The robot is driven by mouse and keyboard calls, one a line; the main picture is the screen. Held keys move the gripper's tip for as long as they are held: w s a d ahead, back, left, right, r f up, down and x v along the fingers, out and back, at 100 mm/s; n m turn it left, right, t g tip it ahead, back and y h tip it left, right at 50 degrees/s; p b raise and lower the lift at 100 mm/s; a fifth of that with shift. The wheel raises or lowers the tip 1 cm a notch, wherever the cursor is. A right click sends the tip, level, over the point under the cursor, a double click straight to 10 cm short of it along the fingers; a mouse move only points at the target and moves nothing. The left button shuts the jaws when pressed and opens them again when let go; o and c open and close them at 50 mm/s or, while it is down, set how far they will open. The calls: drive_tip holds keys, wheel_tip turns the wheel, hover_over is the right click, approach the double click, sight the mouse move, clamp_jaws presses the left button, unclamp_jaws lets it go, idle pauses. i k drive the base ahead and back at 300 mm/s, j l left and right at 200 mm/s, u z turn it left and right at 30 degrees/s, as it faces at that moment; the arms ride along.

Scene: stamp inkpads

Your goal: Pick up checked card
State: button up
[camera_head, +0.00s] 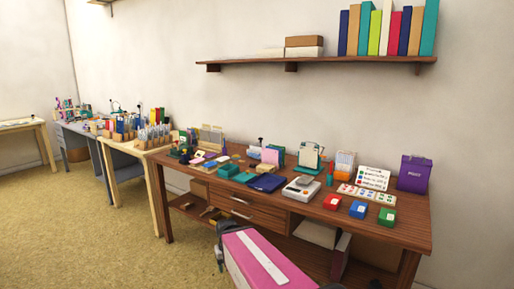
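I cannot clearly tell which piece is the checked card. An upright white card (373,178) with coloured marks and lines of text stands at the right of the brown table (412,232). In front of it lies a flat pale card or strip (366,194) with small coloured marks in rows. Both are small in the picture, and I cannot make out a check pattern. No gripper fingers show clearly, so I cannot see what my gripper holds.
Red (332,202), blue (358,210) and green (387,218) inkpads line the table's front right. A purple bag (414,174) stands at the right end. A white scale-like device (301,188) is left of the red pad. A shelf (320,62) hangs above.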

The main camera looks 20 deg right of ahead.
sight(193, 131)
drive_tip(key=i+j+u, duration=0.35)
drive_tip(key=i, duration=0.15)
drive_tip(key=i+j+u, duration=0.35)
drive_tip(key=i, duration=0.2)
drive_tip(key=i+u, duration=0.35)
drive_tip(key=i, duration=0.2)
drive_tip(key=i+j+z, duration=0.1)
drive_tip(key=i+z, duration=0.2)
drive_tip(key=i, duration=0.25)
drive_tip(key=i+j+z, duration=0.25)
drive_tip(key=i, duration=0.25)
drive_tip(key=i+j+z, duration=0.3)
drive_tip(key=i, duration=0.2)
